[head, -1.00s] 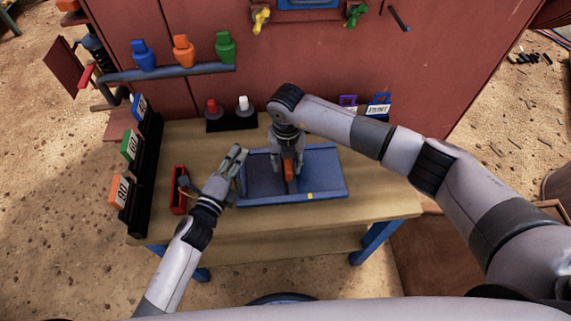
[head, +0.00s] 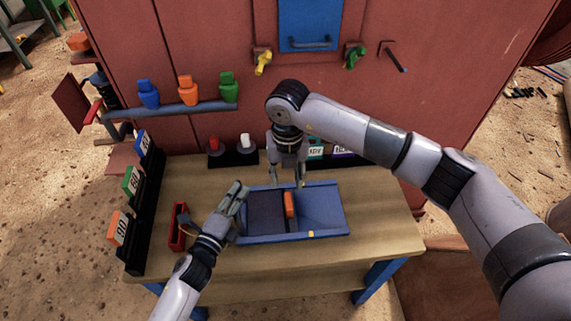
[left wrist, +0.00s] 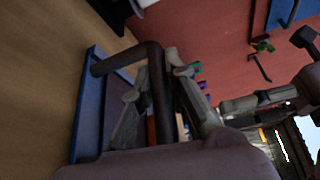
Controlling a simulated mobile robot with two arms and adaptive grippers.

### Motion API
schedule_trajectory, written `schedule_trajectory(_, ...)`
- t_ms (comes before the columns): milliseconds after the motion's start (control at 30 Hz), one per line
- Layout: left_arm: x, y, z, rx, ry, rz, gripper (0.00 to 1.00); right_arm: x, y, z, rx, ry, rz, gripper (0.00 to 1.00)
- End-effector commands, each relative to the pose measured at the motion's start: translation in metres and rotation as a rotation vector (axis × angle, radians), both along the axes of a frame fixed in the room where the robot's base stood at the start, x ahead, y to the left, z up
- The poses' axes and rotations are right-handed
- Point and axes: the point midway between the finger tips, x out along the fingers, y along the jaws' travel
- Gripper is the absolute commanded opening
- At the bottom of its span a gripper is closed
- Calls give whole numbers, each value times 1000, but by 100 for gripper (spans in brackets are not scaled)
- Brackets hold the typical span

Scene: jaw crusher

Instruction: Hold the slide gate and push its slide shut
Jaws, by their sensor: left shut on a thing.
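The slide gate is a blue tray-like frame (head: 330,233) on the wooden table. Its dark slide (head: 265,212) covers the left part, and blue floor shows on the right. An orange handle (head: 290,205) stands at the slide's right edge. My left gripper (head: 236,192) is at the frame's left side. In the left wrist view, its fingers (left wrist: 160,85) are shut on a dark bent bar handle (left wrist: 155,60) by the blue frame. My right gripper (head: 288,182) is open and empty just behind and above the orange handle, apart from it.
A red tray (head: 178,226) lies left of my left gripper. A black rack with numbered cards (head: 131,182) lines the table's left edge. Red and white buttons (head: 232,152) and card holders (head: 330,152) stand at the back. Bare table (head: 385,220) lies right of the gate.

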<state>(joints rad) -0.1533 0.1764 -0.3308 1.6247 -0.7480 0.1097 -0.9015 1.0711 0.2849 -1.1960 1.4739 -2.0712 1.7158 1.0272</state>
Motion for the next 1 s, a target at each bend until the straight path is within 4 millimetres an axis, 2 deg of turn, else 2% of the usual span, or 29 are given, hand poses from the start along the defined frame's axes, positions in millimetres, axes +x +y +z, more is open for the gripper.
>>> schedule_trajectory(33, -2, -2, -2, -1, 5, -2, 15, 0, 0, 0, 0, 0, 0, 37)
schedule_trajectory(367, -1, -1, -1, 0, 2, -1, 37, 0, 0, -1, 0, 0, 0, 37)
schedule_trajectory(700, -2, 1, 0, 0, 1, 0, 37, 0, 0, 0, 0, 0, 0, 37)
schedule_trajectory(867, -19, 9, -1, 1, 4, 1, 37, 0, 0, 0, 0, 0, 0, 37)
schedule_trajectory(1000, -46, 20, 1, 0, 5, 0, 37, 0, 0, 0, 0, 0, 0, 37)
